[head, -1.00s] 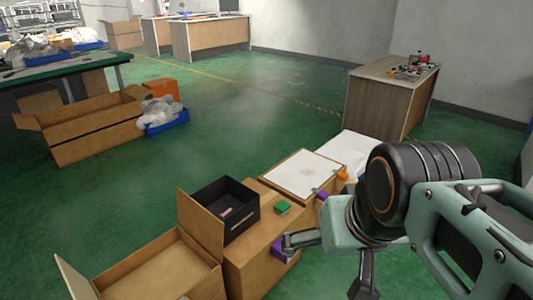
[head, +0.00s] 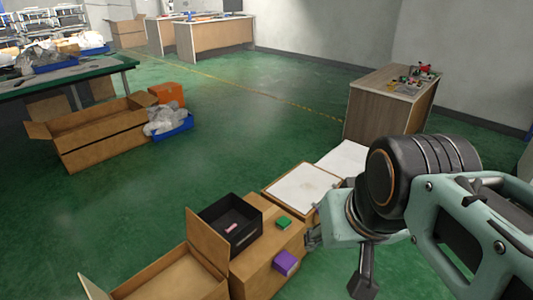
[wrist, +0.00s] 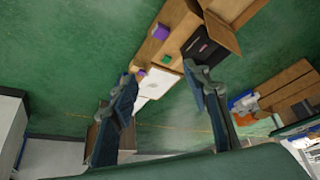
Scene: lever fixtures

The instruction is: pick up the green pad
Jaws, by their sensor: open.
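The green pad (head: 283,223) is a small flat block on top of a closed cardboard box, beside a black open box. It also shows in the wrist view (wrist: 166,59), beyond the fingertips and between the two fingers. My gripper (head: 338,260) is open and empty, to the right of the pad in the head view and apart from it. In the wrist view both fingers (wrist: 160,83) stand wide apart with nothing between them.
The black box (head: 230,238) holds a small pink item. A white board (head: 300,188) lies behind. An open carton (head: 165,282) stands at front left.

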